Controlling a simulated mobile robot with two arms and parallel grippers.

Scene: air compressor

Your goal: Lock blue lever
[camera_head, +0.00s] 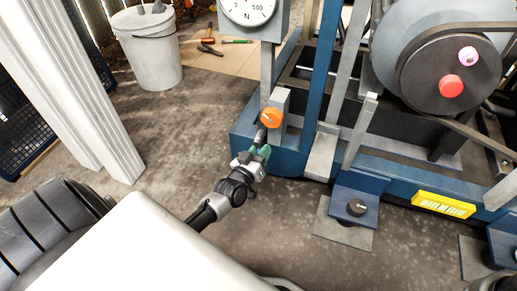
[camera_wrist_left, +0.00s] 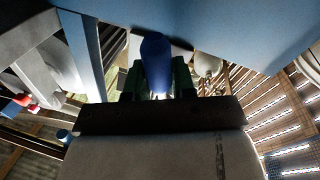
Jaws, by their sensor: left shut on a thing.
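The blue lever (camera_wrist_left: 157,62) stands in the middle of the left wrist view, between the two dark green fingers of my left gripper (camera_wrist_left: 155,82). My left gripper also shows in the head view (camera_head: 261,152), low beside the corner of the compressor's blue frame (camera_head: 240,130). It is shut on the lever. In the head view the lever is not clearly visible; the gripper covers that spot. Just above the gripper is an orange knob (camera_head: 270,117) on a grey block.
The compressor's dark wheel cover (camera_head: 440,76) with red and pink buttons fills the upper right. A gauge (camera_head: 248,12) hangs above the knob. A white bucket (camera_head: 150,55) and a mat with tools (camera_head: 225,59) lie behind. The floor left of the frame is clear.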

